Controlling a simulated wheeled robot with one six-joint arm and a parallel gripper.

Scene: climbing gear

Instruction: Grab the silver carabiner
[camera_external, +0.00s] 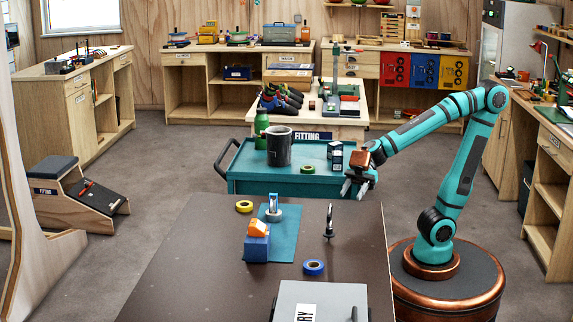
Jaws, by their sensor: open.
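My gripper (356,188) hangs open and empty over the far right edge of the dark brown table (200,270), in front of the teal cart. I cannot pick out the silver carabiner with certainty. A small grey-silver upright thing (274,209) stands on the teal mat (284,246), left of my gripper; its exact shape is too small to tell. A dark, slim, hook-like thing (329,222) stands upright on the bare table right of the mat, nearer my gripper and apart from it.
A blue block (257,247) with an orange thing (257,228) on top stands on the mat. A yellow roll (244,206) and a blue roll (313,267) lie beside it. A grey case (320,300) fills the near right. The teal cart (240,184) holds a dark mug (278,148).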

